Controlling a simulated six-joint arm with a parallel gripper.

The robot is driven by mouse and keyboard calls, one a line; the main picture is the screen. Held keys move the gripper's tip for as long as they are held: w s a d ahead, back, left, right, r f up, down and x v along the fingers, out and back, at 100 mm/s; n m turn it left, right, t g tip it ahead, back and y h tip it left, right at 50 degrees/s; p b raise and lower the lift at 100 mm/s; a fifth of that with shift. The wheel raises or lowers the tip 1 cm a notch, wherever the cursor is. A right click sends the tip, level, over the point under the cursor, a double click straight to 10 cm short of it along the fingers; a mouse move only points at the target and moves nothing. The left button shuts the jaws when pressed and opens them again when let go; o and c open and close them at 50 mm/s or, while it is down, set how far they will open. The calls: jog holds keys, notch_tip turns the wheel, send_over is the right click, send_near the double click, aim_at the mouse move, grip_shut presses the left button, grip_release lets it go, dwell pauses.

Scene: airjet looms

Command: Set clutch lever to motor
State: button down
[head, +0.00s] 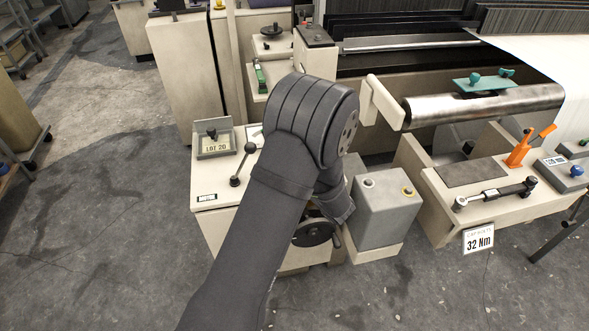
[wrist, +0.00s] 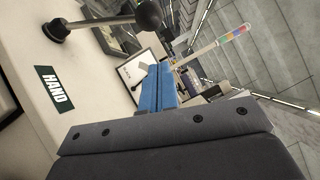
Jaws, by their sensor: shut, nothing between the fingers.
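My arm hides the gripper in the head view.
A tray with a number card (head: 215,147) stands behind the lever. A handwheel (head: 314,232) and a grey box with buttons (head: 388,215) are beside my arm. A bench at right holds a torque wrench (head: 497,193) and an orange clamp (head: 521,152). The floor at left is open.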

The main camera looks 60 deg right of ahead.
jog(key=w+a, duration=0.1)
jog(key=w+a+r, duration=0.1)
jog(key=w, duration=0.1)
jog(key=shift+a+r, duration=0.1)
dwell(0.4)
jog(key=w+a+r+n+g, duration=0.3)
jog(key=w+a+n+g, duration=0.3)
jog(key=w+a+n, duration=0.2)
jog(key=shift+w+a+r+n, duration=0.35)
jog(key=shift+w+a+n, duration=0.05)
jog(key=shift+w+a, duration=0.5)
jog(key=shift+a+f, duration=0.1)
dwell(0.3)
